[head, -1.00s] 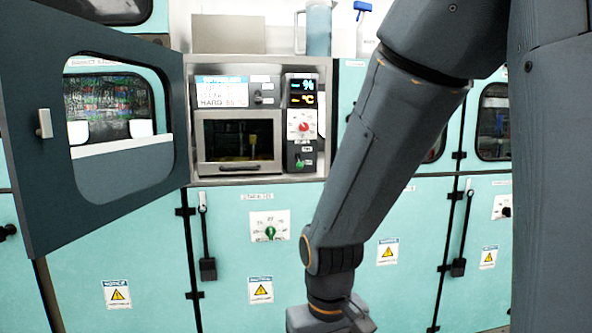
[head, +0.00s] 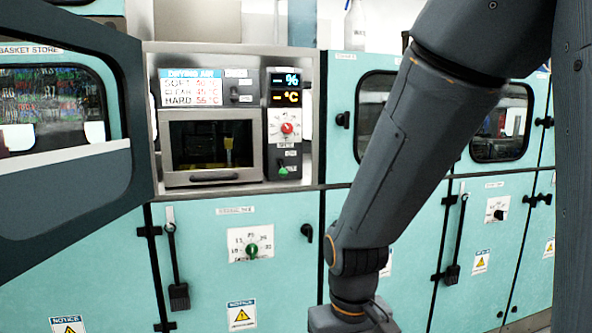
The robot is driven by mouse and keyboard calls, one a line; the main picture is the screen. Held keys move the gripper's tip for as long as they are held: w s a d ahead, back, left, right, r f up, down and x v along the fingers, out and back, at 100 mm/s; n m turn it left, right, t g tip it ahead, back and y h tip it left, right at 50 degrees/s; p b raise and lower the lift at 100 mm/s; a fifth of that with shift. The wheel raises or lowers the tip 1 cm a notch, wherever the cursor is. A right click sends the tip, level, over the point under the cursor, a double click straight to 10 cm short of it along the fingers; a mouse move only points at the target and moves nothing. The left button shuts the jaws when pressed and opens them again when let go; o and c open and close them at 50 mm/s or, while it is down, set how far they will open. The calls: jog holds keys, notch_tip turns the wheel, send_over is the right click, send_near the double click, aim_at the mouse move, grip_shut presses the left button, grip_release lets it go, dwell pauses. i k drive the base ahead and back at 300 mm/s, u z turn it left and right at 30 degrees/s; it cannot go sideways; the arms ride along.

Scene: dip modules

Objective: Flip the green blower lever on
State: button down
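A small green lever (head: 283,170) sits low on the dark control panel (head: 285,125) to the right of the small windowed drying chamber (head: 212,145). It is small in the head view, and I cannot tell its exact position. My arm hangs down in front of the cabinets, right of the panel. Its wrist reaches the bottom edge of the picture, and my gripper's fingers are out of view. Nothing of mine touches the lever.
A dark windowed door (head: 75,205) stands open at the left. A red knob (head: 287,128) is above the lever. A green dial knob (head: 252,250) is on the cabinet below. Dark handles stick out from the teal cabinet fronts.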

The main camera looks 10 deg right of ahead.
aim_at(283, 172)
jog(key=u, duration=0.1)
jog(key=i, duration=1)
jog(key=u, duration=0.45)
